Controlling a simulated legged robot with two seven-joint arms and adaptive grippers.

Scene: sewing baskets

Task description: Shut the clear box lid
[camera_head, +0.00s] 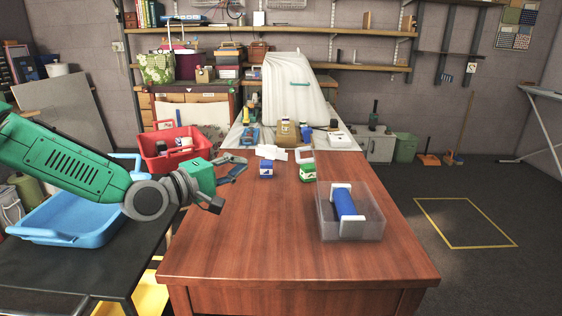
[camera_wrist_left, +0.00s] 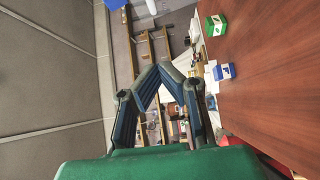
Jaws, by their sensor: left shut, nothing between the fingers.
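The clear box (camera_head: 325,225) stands on the right part of the wooden table in the head view. A blue spool with white ends (camera_head: 346,203) lies inside it. The box's walls are see-through, and I cannot make out clearly where its lid is or how it is tilted. My left gripper (camera_head: 237,165) is above the table's left side, well to the left of the box and apart from it. Its fingers meet in the left wrist view (camera_wrist_left: 160,72), shut and empty. The box is not in the wrist view. My right gripper is not in view.
A small blue-and-white box (camera_head: 266,168) and a green-and-white box (camera_head: 307,173) stand behind the clear box. A blue tray (camera_head: 75,235) is on the dark table at left. A red basket (camera_head: 160,160) stands further back. The wooden table's front (camera_head: 270,240) is bare.

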